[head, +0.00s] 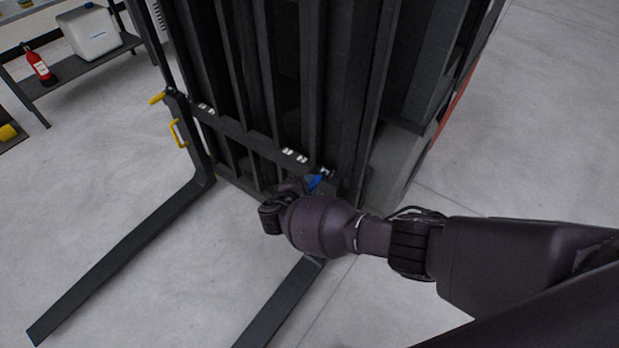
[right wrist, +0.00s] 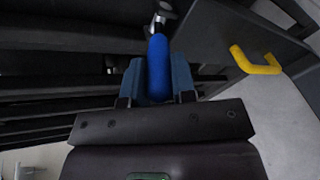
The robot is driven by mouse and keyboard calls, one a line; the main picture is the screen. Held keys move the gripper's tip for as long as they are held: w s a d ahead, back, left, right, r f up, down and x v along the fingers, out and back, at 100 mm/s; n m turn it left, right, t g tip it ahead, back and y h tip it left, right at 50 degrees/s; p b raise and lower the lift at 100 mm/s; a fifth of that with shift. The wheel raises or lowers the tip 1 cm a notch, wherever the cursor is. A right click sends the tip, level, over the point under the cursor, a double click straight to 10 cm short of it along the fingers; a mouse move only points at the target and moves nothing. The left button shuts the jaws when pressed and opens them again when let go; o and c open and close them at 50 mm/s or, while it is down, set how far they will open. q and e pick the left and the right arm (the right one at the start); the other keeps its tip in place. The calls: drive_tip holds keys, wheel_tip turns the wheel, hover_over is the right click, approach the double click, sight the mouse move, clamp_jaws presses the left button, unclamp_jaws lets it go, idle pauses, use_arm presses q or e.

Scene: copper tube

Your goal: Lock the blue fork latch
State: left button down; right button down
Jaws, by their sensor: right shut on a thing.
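The blue fork latch (head: 315,181) sits on the dark fork carriage, at the top of the right fork. In the right wrist view its blue handle (right wrist: 159,68) stands upright, with a metal pin at its upper end. My right gripper (right wrist: 157,80) is shut on the blue handle, one finger on each side. In the head view my right gripper (head: 303,184) is at the latch and mostly hidden behind my wrist. The right fork (head: 280,300) is partly covered by my arm. My left gripper is not in view.
The left fork (head: 115,262) juts out over the floor. A yellow handle (head: 178,133) and a yellow latch (head: 157,98) are on the left fork side. A shelf with a white container (head: 88,33) and a fire extinguisher (head: 40,66) stands far left. The floor between the forks is clear.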

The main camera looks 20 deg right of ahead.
drive_tip(key=shift+s+a+f+t+h, duration=0.1)
drive_tip(key=shift+f+t+h, duration=0.05)
drive_tip(key=shift+f, duration=0.25)
drive_tip(key=shift+s+f+t+h, duration=0.1)
drive_tip(key=shift+f+t+h, duration=0.05)
drive_tip(key=shift+f, duration=0.25)
drive_tip(key=shift+f+t+h+b, duration=0.5)
drive_tip(key=shift+t+h+b, duration=0.4)
drive_tip(key=shift+b, duration=0.35)
drive_tip(key=c, duration=0.9)
unclamp_jaws()
drive_tip(key=shift+w, duration=0.1)
drive_tip(key=shift+c, duration=0.2)
